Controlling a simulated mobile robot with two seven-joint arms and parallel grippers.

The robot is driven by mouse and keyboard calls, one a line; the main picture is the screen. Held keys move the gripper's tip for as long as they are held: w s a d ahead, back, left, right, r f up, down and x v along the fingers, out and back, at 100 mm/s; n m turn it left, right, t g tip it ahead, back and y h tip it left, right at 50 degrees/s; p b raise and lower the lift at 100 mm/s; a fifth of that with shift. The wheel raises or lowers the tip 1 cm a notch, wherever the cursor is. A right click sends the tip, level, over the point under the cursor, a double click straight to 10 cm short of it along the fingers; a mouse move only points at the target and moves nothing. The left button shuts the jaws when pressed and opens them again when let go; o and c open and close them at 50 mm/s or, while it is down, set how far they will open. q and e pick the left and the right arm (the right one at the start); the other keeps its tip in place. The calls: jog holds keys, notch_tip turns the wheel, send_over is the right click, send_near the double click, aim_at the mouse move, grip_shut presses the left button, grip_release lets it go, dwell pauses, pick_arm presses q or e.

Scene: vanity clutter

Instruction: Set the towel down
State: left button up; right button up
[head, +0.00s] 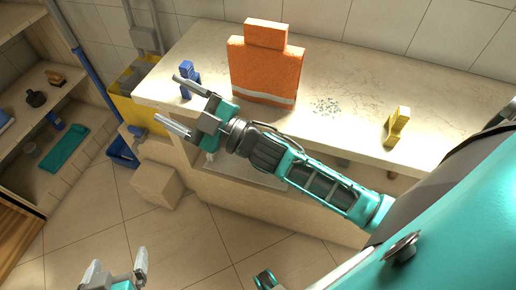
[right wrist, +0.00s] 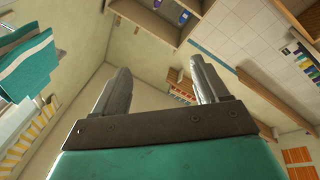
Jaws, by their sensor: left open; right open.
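An orange towel (head: 265,68) with a pale stripe near its bottom stands upright on the pale stone counter (head: 350,60), with a narrower orange block-like part rising at its top. My right gripper (head: 167,98) is open and empty near the counter's left front corner, left of the towel and apart from it. In the right wrist view its two fingers (right wrist: 163,85) are spread with nothing between them. My left gripper (head: 118,259) is open and empty at the bottom left, in front of the tiled floor.
A small blue object (head: 187,80) stands near my right gripper. A yellow bin (head: 140,105) is left of the counter. Shelves (head: 50,165) stand far left.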

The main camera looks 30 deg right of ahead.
jog(key=s+d+f+m+g+h, duration=0.3)
jog(key=s+f+m, duration=0.3)
jog(key=f, duration=0.4)
jog(key=s+d+f+m+g+h, duration=0.3)
jog(key=s+d+f+m+h, duration=0.2)
jog(key=s+f, duration=0.3)
notch_tip(320, 180, down, 3)
jog(key=shift+d+f+m+g+h, duration=0.1)
jog(key=shift+d+m+g+h, duration=0.25)
jog(key=shift+m+h, duration=0.3)
